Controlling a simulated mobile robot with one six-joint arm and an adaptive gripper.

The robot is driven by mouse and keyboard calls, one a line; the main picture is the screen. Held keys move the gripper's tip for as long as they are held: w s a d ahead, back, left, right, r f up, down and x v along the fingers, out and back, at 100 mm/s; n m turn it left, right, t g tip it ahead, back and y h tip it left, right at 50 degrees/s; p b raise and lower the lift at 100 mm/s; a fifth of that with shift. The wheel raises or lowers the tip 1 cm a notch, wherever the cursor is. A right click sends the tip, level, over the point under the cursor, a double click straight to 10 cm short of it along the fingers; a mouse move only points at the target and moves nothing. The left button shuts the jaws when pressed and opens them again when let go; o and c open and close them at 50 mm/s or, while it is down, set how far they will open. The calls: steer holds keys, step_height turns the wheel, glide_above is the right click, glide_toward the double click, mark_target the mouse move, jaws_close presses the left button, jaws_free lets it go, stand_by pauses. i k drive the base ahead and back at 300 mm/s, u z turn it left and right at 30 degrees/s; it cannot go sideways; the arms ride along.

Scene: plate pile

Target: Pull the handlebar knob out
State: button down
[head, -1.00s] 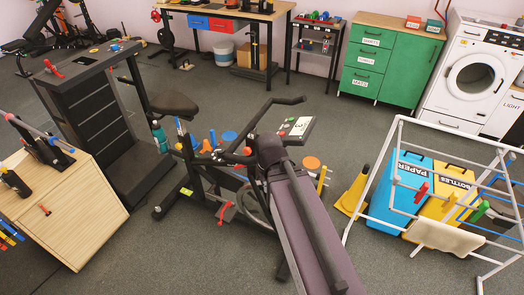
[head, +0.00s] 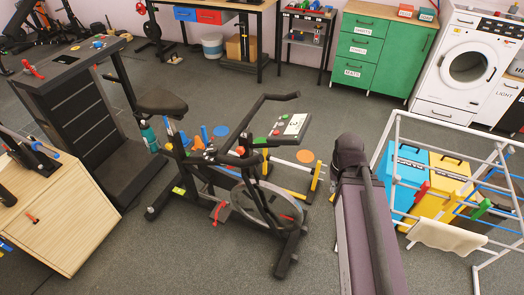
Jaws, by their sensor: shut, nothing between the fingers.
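A black exercise bike (head: 258,195) stands in the middle of the head view. Its dark handlebar (head: 272,97) rises at the front, beside a console (head: 293,125). A small red spot (head: 240,151) on the handlebar post looks like the handlebar knob, but it is too small to tell how far in or out it sits. My gripper's fingers do not show.
A wooden box (head: 60,225) and a black slatted stand (head: 75,115) are at left. A white rack (head: 440,131) with blue and yellow bins (head: 408,180) is at right. A green cabinet (head: 390,55) and a washer (head: 466,65) stand behind. Floor (head: 190,255) in front of the bike is clear.

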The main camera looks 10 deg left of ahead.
mark_target(240, 150)
steer(key=z, duration=0.2)
steer(key=k, duration=1.6)
steer(key=u, duration=0.75)
steer(key=i, duration=1.25)
steer(key=z, duration=0.1)
